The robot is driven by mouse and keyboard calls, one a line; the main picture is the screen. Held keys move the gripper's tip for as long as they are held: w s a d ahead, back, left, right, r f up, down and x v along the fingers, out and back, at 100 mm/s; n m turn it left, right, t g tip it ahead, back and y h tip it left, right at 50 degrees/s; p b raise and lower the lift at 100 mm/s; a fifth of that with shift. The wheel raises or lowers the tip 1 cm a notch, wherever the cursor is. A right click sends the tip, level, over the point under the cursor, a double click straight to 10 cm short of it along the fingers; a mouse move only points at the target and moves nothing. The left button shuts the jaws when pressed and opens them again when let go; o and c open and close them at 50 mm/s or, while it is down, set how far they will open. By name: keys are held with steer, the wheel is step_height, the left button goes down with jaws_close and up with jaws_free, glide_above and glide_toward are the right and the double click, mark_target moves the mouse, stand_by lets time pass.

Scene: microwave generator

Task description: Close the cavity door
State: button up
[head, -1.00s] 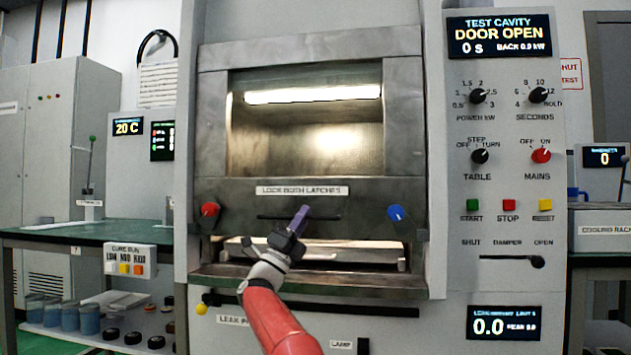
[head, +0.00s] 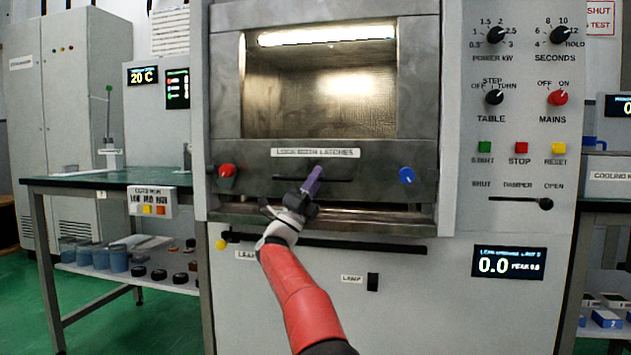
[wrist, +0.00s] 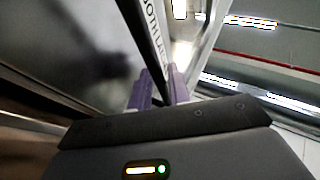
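The cavity door (head: 400,160) is a grey metal panel with a window, a label, and a red latch knob (head: 227,170) and blue latch knob (head: 407,175). It sits low, close above the metal sill (head: 400,233); a narrow band shows between them, and I cannot tell whether it is fully down. A dark horizontal bar handle (head: 340,178) crosses the door. My gripper (head: 312,180) is at the middle of this handle. In the wrist view, the purple fingers (wrist: 158,88) lie on both sides of the dark bar (wrist: 143,35), closed on it.
The control panel (head: 515,130) with knobs and buttons is right of the door. A black rail (head: 340,244) runs below the sill. A green-topped bench (head: 90,180) stands at left. The floor (head: 110,320) at front left is clear.

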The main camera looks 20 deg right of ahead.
steer(key=b+v, duration=0.1)
steer(key=v, duration=0.6)
steer(key=shift+a+f, duration=0.2)
steer(key=shift+f, duration=0.15)
steer(key=shift+s, duration=0.1)
steer(key=shift+c, duration=0.3)
